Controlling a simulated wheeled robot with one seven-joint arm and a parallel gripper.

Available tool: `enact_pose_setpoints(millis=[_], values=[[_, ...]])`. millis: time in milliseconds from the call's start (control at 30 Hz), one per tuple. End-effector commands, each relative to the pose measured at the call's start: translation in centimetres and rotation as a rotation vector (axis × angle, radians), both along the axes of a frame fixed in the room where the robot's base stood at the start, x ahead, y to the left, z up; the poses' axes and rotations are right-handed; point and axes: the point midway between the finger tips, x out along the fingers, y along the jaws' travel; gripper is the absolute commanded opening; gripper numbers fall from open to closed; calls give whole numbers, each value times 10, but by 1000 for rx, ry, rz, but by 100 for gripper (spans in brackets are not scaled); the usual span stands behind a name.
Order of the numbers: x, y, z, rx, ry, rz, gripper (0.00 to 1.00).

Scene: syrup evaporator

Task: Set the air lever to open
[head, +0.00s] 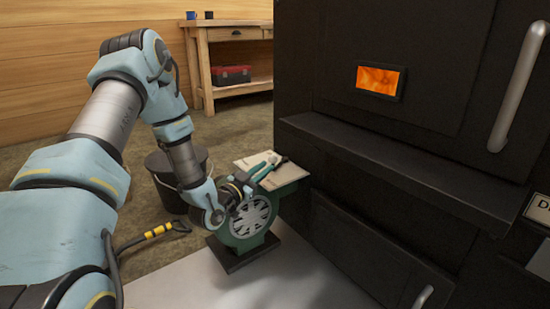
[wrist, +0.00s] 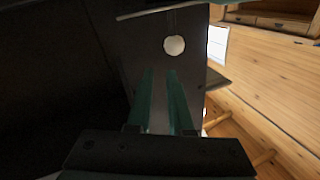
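A green blower housing (head: 253,236) with a round slotted grille stands beside the black evaporator. A pale label plate (head: 287,176) lies on top of it; its lettering is too small to read. My gripper (head: 272,161) reaches over the plate, with its teal fingers near a short dark rod, probably the air lever. In the wrist view my gripper (wrist: 160,72) has its two fingers apart with nothing between them. A pale round knob (wrist: 174,45) shows beyond the fingertips, slightly right of the gap. I cannot tell which setting the lever is at.
The black evaporator (head: 390,130) with a glowing window (head: 378,79) and a ledge fills the right. A wooden workbench (head: 235,30) stands behind.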

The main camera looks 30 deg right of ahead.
Motion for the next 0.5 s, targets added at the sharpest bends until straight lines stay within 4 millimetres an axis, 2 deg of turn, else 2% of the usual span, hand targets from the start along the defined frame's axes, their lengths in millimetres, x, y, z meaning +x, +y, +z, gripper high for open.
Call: enact_pose_setpoints(millis=[33, 167, 300, 500], values=[[-8, -7, 4, 45, -88, 25, 12], [-22, -18, 4, 189, -344, 113, 0], [-37, -25, 3, 359, -585, 197, 0], [-50, -28, 0, 529, -792, 266, 0]])
